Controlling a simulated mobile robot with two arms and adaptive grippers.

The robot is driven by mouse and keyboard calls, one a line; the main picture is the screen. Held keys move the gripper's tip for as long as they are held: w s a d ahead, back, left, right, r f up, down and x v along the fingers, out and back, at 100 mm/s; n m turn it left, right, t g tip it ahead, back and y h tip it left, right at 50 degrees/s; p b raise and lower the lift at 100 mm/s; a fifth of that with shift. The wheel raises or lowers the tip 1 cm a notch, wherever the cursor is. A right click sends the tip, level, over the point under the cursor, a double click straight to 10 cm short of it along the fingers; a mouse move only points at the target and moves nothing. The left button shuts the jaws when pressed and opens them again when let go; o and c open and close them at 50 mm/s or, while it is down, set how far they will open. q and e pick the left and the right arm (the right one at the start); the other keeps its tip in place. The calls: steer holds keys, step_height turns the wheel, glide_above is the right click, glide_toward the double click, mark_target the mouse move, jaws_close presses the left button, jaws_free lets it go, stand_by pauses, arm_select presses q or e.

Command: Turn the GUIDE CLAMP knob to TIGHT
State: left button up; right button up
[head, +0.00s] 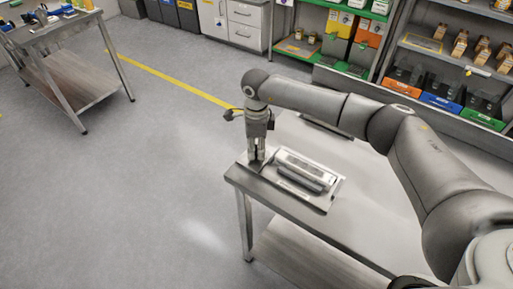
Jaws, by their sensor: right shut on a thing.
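My right gripper (256,157) points straight down at the near left corner of the steel table. It is shut at the left end of a metal guide unit (305,171), on what appears to be the GUIDE CLAMP knob. The fingers hide the knob, so its pointer and the TIGHT mark cannot be read. The guide unit has two parallel grey bars on a flat plate with a pale label strip. My left gripper is not in view.
The steel table (290,205) has a lower shelf, and its top is mostly bare. Behind it stand shelves with coloured bins (440,103) and bottles. Another steel table (62,35) stands far left. The grey floor between is clear, with a yellow line (170,79).

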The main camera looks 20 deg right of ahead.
steer(key=m+b, duration=0.1)
steer(key=m, duration=0.2)
steer(key=shift+w+m+b, duration=0.1)
steer(key=shift+m+b, duration=0.2)
steer(key=shift+m, duration=0.1)
steer(key=m+b, duration=0.1)
steer(key=m, duration=0.3)
steer(key=shift+m+b, duration=0.3)
steer(key=m, duration=0.3)
steer(key=shift+r+b, duration=0.1)
steer(key=shift+b, duration=0.3)
steer(key=shift+m, duration=2.1)
steer(key=shift+r+b, duration=0.1)
steer(key=shift+b, duration=0.2)
steer(key=o, duration=0.7)
steer(key=shift+o, duration=0.2)
